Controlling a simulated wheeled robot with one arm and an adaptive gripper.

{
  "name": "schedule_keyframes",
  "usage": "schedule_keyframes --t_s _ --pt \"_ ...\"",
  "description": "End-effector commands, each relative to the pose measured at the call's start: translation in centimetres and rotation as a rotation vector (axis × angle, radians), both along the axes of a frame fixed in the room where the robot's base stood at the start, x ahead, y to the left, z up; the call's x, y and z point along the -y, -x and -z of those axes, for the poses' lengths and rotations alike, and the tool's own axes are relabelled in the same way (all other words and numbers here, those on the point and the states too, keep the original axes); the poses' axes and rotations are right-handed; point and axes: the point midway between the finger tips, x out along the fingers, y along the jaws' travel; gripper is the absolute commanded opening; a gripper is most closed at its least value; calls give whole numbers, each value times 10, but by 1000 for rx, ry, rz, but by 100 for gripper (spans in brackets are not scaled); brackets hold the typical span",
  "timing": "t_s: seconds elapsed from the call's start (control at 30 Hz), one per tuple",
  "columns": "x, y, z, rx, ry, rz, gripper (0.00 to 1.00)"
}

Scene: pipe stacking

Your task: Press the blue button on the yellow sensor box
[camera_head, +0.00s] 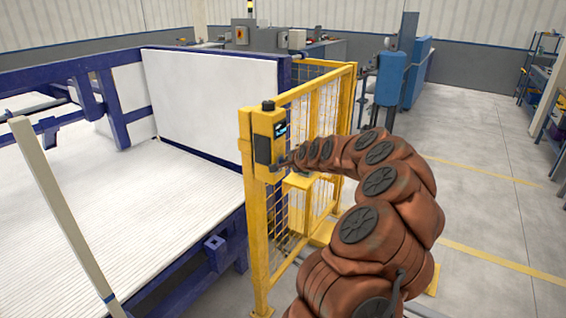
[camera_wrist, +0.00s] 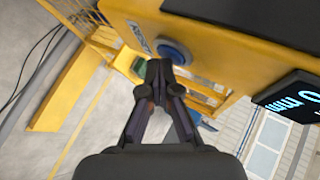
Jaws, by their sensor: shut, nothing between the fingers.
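The yellow sensor box (camera_head: 266,135) is mounted on top of the yellow fence post, with a dark screen showing blue marks on one face. In the wrist view the box (camera_wrist: 225,50) fills the upper right, with its dark display (camera_wrist: 290,97) at the right. The blue button (camera_wrist: 174,51) is a round disc on the box face, partly covered by my fingertips. My gripper (camera_wrist: 158,64) is shut and empty, its tips right at the button's lower edge; I cannot tell whether they touch it. In the head view my gripper (camera_head: 283,161) is small beside the box's lower part.
The yellow mesh fence (camera_head: 318,105) runs back from the box. A blue-framed bed (camera_head: 110,215) of white pipes lies to the left. A blue machine (camera_head: 391,78) stands behind. The grey floor at right is open.

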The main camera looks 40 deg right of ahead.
Motion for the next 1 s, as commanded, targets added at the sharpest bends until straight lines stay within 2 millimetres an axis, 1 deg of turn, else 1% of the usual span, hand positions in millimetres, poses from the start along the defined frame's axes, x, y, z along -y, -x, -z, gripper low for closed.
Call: schedule_keyframes --t_s 0.4,0.77,1.0 --pt "4 14 2 0 -1 -1 0" --pt "4 16 1 0 0 0 0" --pt "8 29 4 -1 -2 0 0"
